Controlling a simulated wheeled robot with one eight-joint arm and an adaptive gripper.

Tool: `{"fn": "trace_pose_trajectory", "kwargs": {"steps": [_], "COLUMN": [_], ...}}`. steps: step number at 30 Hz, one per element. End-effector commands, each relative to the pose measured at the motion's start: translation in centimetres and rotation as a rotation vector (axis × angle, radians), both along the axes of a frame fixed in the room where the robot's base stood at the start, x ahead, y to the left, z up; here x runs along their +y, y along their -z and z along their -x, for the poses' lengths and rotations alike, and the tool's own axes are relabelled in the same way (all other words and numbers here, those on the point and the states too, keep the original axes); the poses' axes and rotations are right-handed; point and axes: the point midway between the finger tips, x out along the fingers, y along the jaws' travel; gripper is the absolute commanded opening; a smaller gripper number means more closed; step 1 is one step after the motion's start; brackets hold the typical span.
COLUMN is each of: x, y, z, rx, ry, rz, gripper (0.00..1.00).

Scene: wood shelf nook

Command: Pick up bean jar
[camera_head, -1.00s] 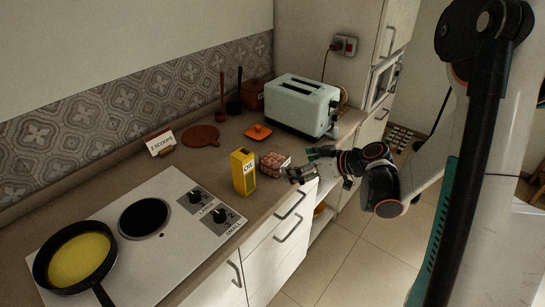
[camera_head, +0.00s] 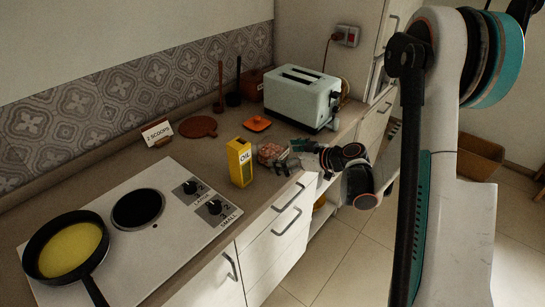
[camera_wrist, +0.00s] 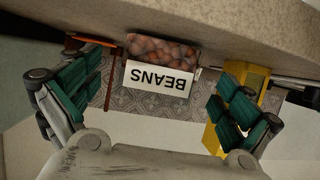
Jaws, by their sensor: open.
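The bean jar (camera_wrist: 160,62) is a clear jar of brown beans with a white label reading BEANS. It shows upside down in the wrist view, between my fingers but farther off. In the head view the bean jar (camera_head: 268,153) stands on the counter just right of the yellow oil box, partly hidden. My gripper (camera_head: 287,160) is open over the counter's front edge, close to the jar's right side. In the wrist view my gripper (camera_wrist: 158,108) has its fingers spread wide, with nothing between the pads.
The yellow oil box (camera_head: 239,163) stands close left of the jar. A toaster (camera_head: 302,97) is behind. An orange dish (camera_head: 257,123) lies further back. A cooktop (camera_head: 185,215) with a pan (camera_head: 66,247) is at left. Drawers (camera_head: 285,220) are below the counter edge.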

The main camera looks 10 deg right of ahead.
Motion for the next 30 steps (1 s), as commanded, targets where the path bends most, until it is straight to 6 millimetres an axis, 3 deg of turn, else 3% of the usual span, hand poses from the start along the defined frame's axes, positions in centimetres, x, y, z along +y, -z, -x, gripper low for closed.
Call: {"fn": "trace_pose_trajectory", "kwargs": {"steps": [12, 20, 29, 30], "x": [2.7, 3.0, 3.0, 3.0], "y": [1.7, 1.7, 1.7, 1.7], "z": [-3.5, -3.9, -3.9, -3.9], "rx": [0.000, 0.001, 0.001, 0.001], "ry": [-0.001, 0.001, 0.001, 0.001], "rz": [0.001, 0.001, 0.001, 0.001], "gripper": [0.98, 0.98, 0.35, 0.32]}}
